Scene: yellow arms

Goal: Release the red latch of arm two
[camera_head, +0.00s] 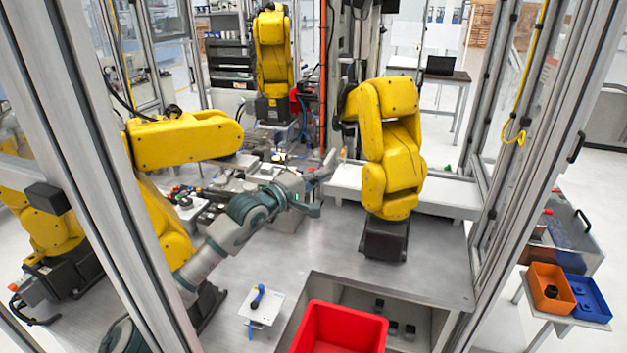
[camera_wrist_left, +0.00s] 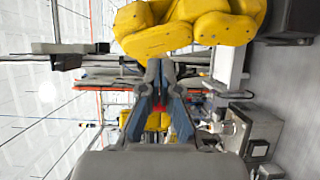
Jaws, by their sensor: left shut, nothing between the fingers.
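Several yellow robot arms stand around the cell. One is upright at the right (camera_head: 392,150), one is at the left (camera_head: 185,140), and one is at the back (camera_head: 272,50). I cannot tell which is arm two. My left gripper (camera_head: 325,172) is shut and empty over the middle of the bench, to the left of the right yellow arm and apart from it. In the left wrist view, my left gripper's fingers (camera_wrist_left: 160,75) are together, with a yellow arm (camera_wrist_left: 190,27) above them. I cannot make out a red latch. My right gripper is not in view.
A red bin (camera_head: 340,328) stands at the front of the grey bench (camera_head: 435,265). A white plate with a blue-handled tool (camera_head: 258,297) lies to its left. Metal frame posts (camera_head: 540,150) border the cell. Orange (camera_head: 540,290) and blue (camera_head: 590,298) bins stand outside, right.

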